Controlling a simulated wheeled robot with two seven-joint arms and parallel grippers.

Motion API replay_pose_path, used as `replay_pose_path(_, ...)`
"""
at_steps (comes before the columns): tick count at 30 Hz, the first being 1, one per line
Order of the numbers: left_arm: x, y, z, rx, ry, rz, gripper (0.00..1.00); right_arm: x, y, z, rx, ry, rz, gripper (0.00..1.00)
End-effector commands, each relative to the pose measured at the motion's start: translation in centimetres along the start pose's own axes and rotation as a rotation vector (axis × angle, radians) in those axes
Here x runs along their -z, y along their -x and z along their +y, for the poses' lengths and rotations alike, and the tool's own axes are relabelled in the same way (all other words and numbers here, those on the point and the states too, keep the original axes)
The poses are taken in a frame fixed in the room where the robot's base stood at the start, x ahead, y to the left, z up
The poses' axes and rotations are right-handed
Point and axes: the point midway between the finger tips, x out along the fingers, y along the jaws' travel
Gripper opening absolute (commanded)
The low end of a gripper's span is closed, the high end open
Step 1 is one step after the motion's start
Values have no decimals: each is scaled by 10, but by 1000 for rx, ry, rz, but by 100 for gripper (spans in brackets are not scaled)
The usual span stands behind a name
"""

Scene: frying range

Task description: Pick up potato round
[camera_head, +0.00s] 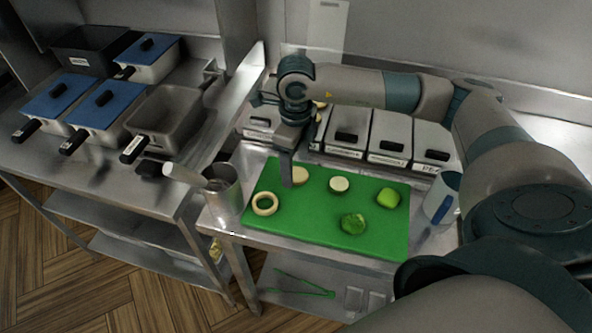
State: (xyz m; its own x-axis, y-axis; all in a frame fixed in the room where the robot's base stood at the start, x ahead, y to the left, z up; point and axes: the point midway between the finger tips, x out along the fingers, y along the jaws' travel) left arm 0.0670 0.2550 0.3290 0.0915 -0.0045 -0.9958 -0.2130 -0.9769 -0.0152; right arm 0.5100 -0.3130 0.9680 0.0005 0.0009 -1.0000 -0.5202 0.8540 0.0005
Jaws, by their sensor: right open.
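A pale yellow round slice (301,175), which looks like the potato round, lies near the back left of the green cutting board (320,236). My right gripper (287,180) points down over the board at the left side of this slice. A finger hides part of the slice's left edge, and I cannot tell whether they touch. The gripper is open, though the gap between its fingers is hard to see from here. My left gripper is out of view.
On the board lie a pale ring (265,211), a white slice with a green rim (339,184), a green round piece (388,197) and a leafy green piece (353,223). A metal container (222,198) stands left, a white cup (441,198) right, lidded bins (390,138) behind.

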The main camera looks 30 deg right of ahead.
Motion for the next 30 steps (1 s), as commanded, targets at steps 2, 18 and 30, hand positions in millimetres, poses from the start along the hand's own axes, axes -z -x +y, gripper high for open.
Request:
replay_pose_path(2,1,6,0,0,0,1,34,1,-8,0,-2,-1,4,66)
replay_pose_path(18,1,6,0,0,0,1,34,1,-17,0,0,-1,1,66)
replay_pose_path(30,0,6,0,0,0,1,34,1,-17,0,0,-1,1,31)
